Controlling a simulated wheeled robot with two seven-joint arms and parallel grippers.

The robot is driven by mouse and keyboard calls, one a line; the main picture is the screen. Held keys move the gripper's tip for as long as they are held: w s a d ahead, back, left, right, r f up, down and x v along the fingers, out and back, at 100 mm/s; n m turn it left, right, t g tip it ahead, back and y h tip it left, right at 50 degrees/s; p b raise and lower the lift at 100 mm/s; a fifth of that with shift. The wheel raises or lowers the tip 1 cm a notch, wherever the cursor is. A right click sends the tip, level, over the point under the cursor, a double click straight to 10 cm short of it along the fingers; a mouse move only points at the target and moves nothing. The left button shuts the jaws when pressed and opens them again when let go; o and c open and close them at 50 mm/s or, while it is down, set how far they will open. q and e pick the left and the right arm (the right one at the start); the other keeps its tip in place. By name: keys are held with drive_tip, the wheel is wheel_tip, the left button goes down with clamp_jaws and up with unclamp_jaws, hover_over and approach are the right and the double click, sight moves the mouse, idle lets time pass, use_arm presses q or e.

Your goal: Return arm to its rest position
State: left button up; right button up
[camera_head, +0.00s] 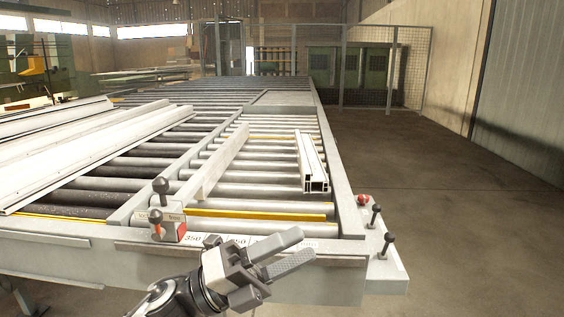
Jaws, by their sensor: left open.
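My left gripper (292,254) is at the bottom middle, in front of the bench's near edge. Its two grey fingers are apart and point to the right, with nothing between them. A short white profile (311,160) with a hollow cut end lies lengthwise on the rollers, beyond the gripper and apart from it. A grey fence bar (217,163) runs along the rollers to the left of the profile. My right gripper is not in view.
A lever block with a red part (166,225) stands on the near edge at left. A red button (363,199) and black-knobbed levers (387,243) sit at the right corner. Long white profiles (80,145) lie at left. The floor (450,190) at right is clear.

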use_arm(q)
drive_tip(key=a+f+n+t+y, duration=0.6)
drive_tip(key=f+n, duration=0.4)
drive_tip(key=n, duration=0.4)
drive_tip(key=a+f+n+t+y, duration=0.4)
drive_tip(key=f+n+t+y, duration=0.45)
drive_tip(key=n, duration=0.45)
drive_tip(key=s+a+f+n+g+y, duration=0.2)
drive_tip(key=s+a+f+n+g, duration=0.1)
drive_tip(key=s+f, duration=0.4)
drive_tip(key=s+a+f+n+g+y, duration=0.3)
drive_tip(key=s+f+n+g, duration=0.2)
drive_tip(key=f, duration=0.6)
drive_tip(key=s+n, duration=0.1)
drive_tip(key=s, duration=0.1)
drive_tip(key=shift+s+a+f, duration=0.15)
drive_tip(key=shift+s+f, duration=0.1)
drive_tip(key=shift+s, duration=0.05)
drive_tip(key=shift+g+y, duration=0.25)
